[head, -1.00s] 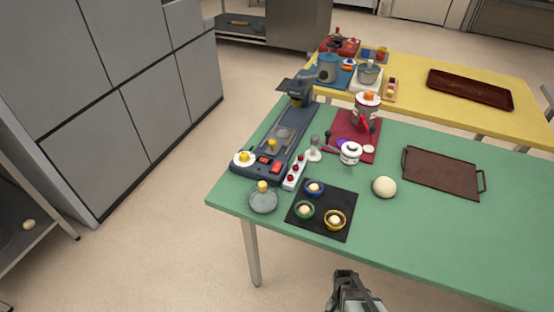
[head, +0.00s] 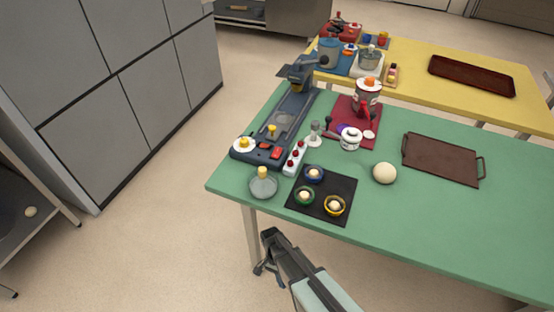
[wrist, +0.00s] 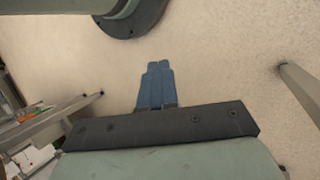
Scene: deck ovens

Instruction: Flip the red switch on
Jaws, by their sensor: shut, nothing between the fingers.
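A long dark blue machine (head: 291,118) lies along the left side of the green table. Its near end carries a red switch (head: 277,153), a smaller red piece (head: 265,146) and a yellow knob on a white disc (head: 243,143). Whether the switch is on or off is too small to tell. A white strip with several red buttons (head: 294,158) lies just right of the machine. My gripper (head: 259,270) is in front of the table's near left edge, well apart from the switch. In the wrist view its fingers (wrist: 155,68) are together and empty, over bare floor.
A glass jar with a yellow top (head: 263,184) stands near the table's front left corner. A black mat (head: 349,189) with several ringed pieces, a pale ball (head: 385,173) and a brown tray (head: 442,160) lie to the right. A table leg (head: 250,233) stands behind my gripper.

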